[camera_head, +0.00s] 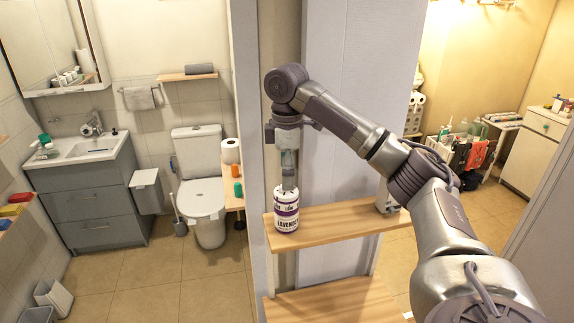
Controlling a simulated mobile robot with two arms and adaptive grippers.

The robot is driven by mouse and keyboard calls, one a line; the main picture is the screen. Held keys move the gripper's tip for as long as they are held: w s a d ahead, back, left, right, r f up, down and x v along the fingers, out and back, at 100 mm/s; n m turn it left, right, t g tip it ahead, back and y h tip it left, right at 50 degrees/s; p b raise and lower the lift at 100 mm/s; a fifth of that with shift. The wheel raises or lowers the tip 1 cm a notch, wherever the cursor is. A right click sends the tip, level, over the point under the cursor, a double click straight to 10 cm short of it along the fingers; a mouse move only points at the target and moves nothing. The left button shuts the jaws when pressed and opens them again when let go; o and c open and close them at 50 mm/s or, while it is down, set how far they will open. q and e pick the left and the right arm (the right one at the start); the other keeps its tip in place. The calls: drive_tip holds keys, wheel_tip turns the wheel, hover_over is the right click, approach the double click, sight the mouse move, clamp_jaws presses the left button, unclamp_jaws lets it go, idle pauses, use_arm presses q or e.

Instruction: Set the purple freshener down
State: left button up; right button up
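The purple freshener (286,218) is a white and purple can with a "LAVENDER" label. It is upright at the left end of the upper wooden shelf (335,219). Its base looks to be at the shelf surface, but I cannot tell whether it touches or hangs just above. My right gripper (289,186) points straight down at the can, with its fingers at the can's top. It appears shut on the can, seen edge-on, so the far finger is hidden. My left gripper is not in view.
A grey-white object (385,198) stands on the same shelf to the right, partly hidden by my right arm. A lower wooden shelf (335,300) is bare where visible. A wall edge (246,130) rises just left. The upper shelf between can and grey-white object is clear.

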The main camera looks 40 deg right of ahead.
drive_tip(key=shift+s+r, duration=0.1)
drive_tip(key=shift+r, duration=1.25)
drive_tip(key=shift+f, duration=0.1)
